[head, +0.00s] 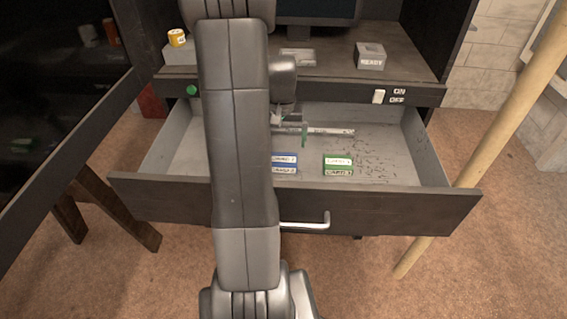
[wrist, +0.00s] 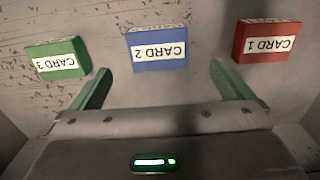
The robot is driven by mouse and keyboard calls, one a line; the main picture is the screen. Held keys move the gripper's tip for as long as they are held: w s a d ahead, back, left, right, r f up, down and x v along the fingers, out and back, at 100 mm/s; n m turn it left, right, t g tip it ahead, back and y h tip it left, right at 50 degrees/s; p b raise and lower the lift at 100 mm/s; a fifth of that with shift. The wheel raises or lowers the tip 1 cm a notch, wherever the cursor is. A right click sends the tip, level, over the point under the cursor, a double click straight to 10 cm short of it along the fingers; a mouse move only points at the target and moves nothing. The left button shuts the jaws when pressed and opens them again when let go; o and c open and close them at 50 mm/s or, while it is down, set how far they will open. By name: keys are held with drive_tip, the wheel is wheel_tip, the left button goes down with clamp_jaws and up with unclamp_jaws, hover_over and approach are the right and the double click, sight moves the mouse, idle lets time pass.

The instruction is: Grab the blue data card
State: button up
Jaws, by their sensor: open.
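The blue data card (head: 284,158), labelled CARD 2, lies in the open drawer (head: 433,199), just right of my arm in the head view. In the wrist view the blue card (wrist: 158,62) lies ahead of my gripper (wrist: 160,76), roughly centred between its green fingers. My gripper is open, with nothing between the fingers. In the head view one green finger of my gripper (head: 304,134) shows above the drawer floor behind the card; my arm hides much of the rest.
A green card (head: 338,161) lies right of the blue one, and a red card (wrist: 266,42) shows in the wrist view. The drawer walls surround them. A wooden pole (head: 490,137) leans at right.

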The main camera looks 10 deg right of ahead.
sight(283, 160)
wheel_tip(283, 160, down, 2)
drive_tip(key=shift+f, duration=0.65)
drive_tip(key=shift+d+f, duration=0.15)
drive_tip(key=shift+f, duration=2.1)
drive_tip(key=c, duration=1)
